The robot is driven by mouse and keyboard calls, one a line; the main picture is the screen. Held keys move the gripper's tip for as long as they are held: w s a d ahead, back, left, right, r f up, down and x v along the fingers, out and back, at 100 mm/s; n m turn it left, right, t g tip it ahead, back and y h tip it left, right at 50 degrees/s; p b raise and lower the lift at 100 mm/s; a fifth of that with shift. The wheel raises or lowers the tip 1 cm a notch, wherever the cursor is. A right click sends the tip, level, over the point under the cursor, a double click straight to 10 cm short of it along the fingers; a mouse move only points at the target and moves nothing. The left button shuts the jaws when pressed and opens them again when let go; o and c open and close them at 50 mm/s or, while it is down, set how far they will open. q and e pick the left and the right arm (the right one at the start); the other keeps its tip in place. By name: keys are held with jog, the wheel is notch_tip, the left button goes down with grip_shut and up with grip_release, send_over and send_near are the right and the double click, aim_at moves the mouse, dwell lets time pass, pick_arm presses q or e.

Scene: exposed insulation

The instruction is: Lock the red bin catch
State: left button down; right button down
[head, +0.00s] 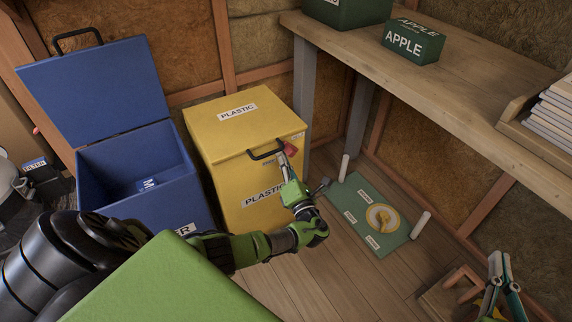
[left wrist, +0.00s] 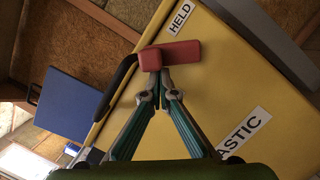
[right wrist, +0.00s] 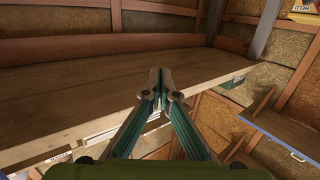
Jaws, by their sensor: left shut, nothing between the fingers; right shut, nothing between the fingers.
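The yellow bin (head: 235,135) marked PLASTIC has its lid down, with a black handle (head: 265,153) at the lid's front edge. The red catch (head: 290,148) is on the bin's front near that edge. In the left wrist view the red catch (left wrist: 180,53) is a bar with a thicker end, beside a label reading HELD (left wrist: 180,16). My left gripper (head: 284,160) is shut and empty, its tips (left wrist: 160,76) at the catch; I cannot tell if they touch. My right gripper (head: 499,262) is shut and empty at the lower right, away from the bin.
A blue bin (head: 140,165) with its lid raised stands left of the yellow one. A wooden workbench (head: 450,95) holds a green APPLE box (head: 412,41). A green board (head: 362,215) with a yellow dial lies on the floor.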

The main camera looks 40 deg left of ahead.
jog(key=s+d+f+g+h+p, duration=0.25)
jog(key=s+f+g, duration=0.4)
jog(key=f, duration=0.45)
pick_arm(q)
jog(key=m+p, duration=0.1)
jog(key=r+m, duration=0.1)
jog(key=m+p, duration=0.1)
jog(key=shift+w+d+r+h+p, duration=0.15)
jog(key=shift+w+r+h+p, duration=0.1)
jog(key=shift+r+h+p, duration=0.15)
jog(key=shift+m+p, duration=0.45)
jog(key=shift+m, duration=0.05)
pick_arm(e)
jog(key=s+d+f+g, duration=0.2)
jog(key=s+g, duration=0.1)
jog(key=s, duration=0.3)
jog(key=s+d+f+g+h, duration=0.1)
jog(key=s+d+f+g, duration=0.1)
jog(key=s, duration=0.4)
jog(key=shift+s+d+f+m+g, duration=0.2)
jog(key=shift+d+f+m+g, duration=0.15)
jog(key=shift+f+g, duration=0.35)
pick_arm(q)
jog(key=shift+w, duration=0.1)
pick_arm(e)
jog(key=shift+r, duration=0.3)
